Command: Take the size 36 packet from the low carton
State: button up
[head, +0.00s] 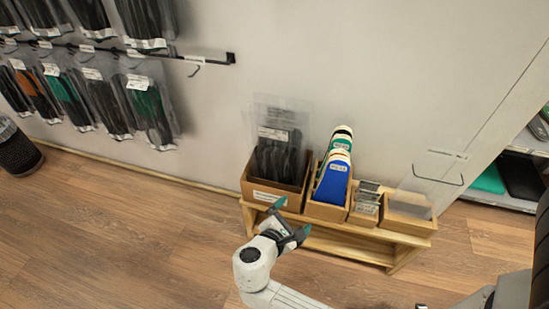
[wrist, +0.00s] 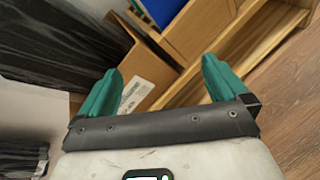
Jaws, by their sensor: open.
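The low carton (head: 262,190) is a brown cardboard box at the left end of a low wooden bench. Clear packets with dark insoles (head: 279,155) stand upright in it, with a white label on the front one; the size is too small to read. My gripper (head: 287,222) is open and empty, in front of the carton and a little below its rim. In the wrist view, my gripper's two teal fingers (wrist: 160,85) are spread apart. The carton's front with a white label (wrist: 137,93) shows between them, and dark packets (wrist: 60,40) show at the upper left.
Packets hang from a wall rail (head: 130,50) at left. A dark basket (head: 17,148) stands at far left. The floor in front is clear.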

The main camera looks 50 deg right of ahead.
aim_at(273, 167)
jog(key=w+a+r+n+t+h+p, duration=0.35)
jog(key=w+r+n+t, duration=0.2)
jog(key=w+n, duration=0.3)
jog(key=shift+n, duration=0.35)
jog(key=b+x, duration=0.1)
jog(key=x, duration=0.2)
jog(key=b+x, duration=0.1)
jog(key=x, duration=0.2)
jog(key=b+x, duration=0.1)
jog(key=x, duration=0.3)
jog(key=shift+s+d, duration=0.1)
jog(key=shift+s, duration=0.3)
jog(key=c, duration=0.9)
jog(key=shift+r, duration=0.1)
jog(key=shift+c, duration=0.2)
